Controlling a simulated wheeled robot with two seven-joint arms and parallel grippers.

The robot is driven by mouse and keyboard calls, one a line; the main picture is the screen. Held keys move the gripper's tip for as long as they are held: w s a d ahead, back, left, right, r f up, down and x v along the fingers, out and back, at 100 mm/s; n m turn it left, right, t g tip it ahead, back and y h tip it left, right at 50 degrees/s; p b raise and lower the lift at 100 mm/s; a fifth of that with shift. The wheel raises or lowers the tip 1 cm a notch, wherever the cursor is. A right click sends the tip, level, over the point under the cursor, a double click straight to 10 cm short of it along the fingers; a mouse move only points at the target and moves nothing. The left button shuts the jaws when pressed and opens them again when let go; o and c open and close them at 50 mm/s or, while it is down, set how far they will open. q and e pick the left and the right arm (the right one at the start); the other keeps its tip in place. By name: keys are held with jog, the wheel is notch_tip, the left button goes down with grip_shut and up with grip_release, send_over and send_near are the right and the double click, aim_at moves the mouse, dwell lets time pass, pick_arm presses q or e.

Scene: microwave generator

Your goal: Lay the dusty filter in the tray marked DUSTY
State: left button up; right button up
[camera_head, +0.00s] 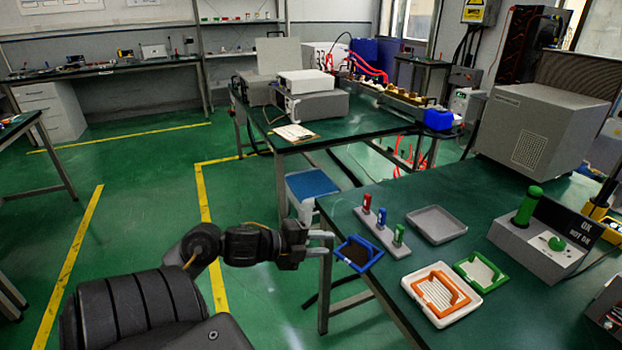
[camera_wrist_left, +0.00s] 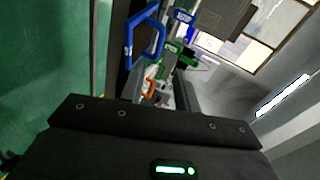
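A blue-framed filter (camera_head: 358,254) with a dark inside lies at the left edge of the green table. An orange-framed filter (camera_head: 436,291) with a pale inside sits on a white tray (camera_head: 468,306). A green-framed filter (camera_head: 480,270) with a pale inside lies beside it. An empty grey tray (camera_head: 437,238) is behind them. No DUSTY mark is readable. My left gripper (camera_head: 328,243) has its fingers apart, just left of the blue filter, and seems empty. The blue frame (camera_wrist_left: 144,38) also shows ahead in the left wrist view. My right gripper is out of view.
A grey stand with red, blue and green pegs (camera_head: 382,230) stands behind the blue filter. A grey box with a green cylinder (camera_head: 527,206) is at the right. A large grey machine (camera_head: 540,128) stands at the back. Bare tabletop lies between the trays and the machine.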

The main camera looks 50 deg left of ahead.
pick_arm(q)
jog(key=shift+v, duration=1.45)
